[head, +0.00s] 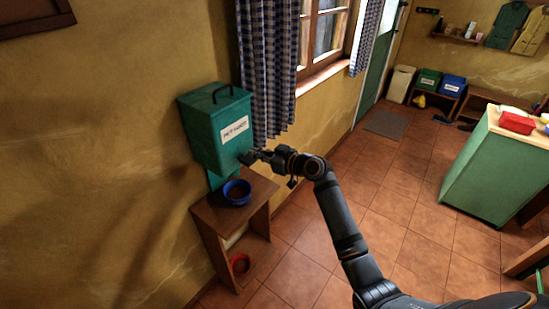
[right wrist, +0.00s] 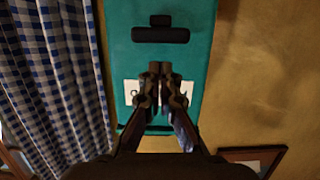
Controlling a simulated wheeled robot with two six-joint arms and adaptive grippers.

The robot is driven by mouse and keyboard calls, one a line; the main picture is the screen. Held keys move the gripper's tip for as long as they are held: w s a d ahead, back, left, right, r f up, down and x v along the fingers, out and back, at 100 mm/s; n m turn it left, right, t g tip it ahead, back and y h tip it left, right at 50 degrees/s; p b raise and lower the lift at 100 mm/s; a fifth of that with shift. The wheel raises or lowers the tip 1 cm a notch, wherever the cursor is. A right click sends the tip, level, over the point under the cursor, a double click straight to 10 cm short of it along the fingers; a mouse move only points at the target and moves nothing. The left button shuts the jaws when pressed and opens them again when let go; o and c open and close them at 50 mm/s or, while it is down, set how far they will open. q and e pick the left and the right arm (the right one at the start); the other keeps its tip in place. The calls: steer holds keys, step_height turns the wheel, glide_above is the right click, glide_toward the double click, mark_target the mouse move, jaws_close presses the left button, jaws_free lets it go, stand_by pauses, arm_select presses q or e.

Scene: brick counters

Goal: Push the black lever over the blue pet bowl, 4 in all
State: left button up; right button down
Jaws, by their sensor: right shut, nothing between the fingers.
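A teal dispenser box (head: 215,133) with a white label and a black top handle is on the wall. The blue pet bowl (head: 237,187) stands below it on a small wooden stand, with something brown inside. The black lever (right wrist: 160,35) shows in the right wrist view as a dark bar on the teal front; I cannot make it out clearly in the head view. My right gripper (head: 248,157) is shut and empty, close to the lower front of the dispenser. In the right wrist view its fingertips (right wrist: 160,70) are together, apart from the lever in the picture. My left gripper is not in view.
A checked curtain (head: 270,75) hangs right beside the dispenser. A green counter (head: 490,165) with a red container stands at right. The tiled floor between is mostly clear.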

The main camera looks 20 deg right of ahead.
steer(key=b+v, duration=0.2)
steer(key=v, duration=0.6)
steer(key=shift+s+f, duration=0.2)
steer(key=shift+f, duration=0.05)
steer(key=shift+d, duration=0.1)
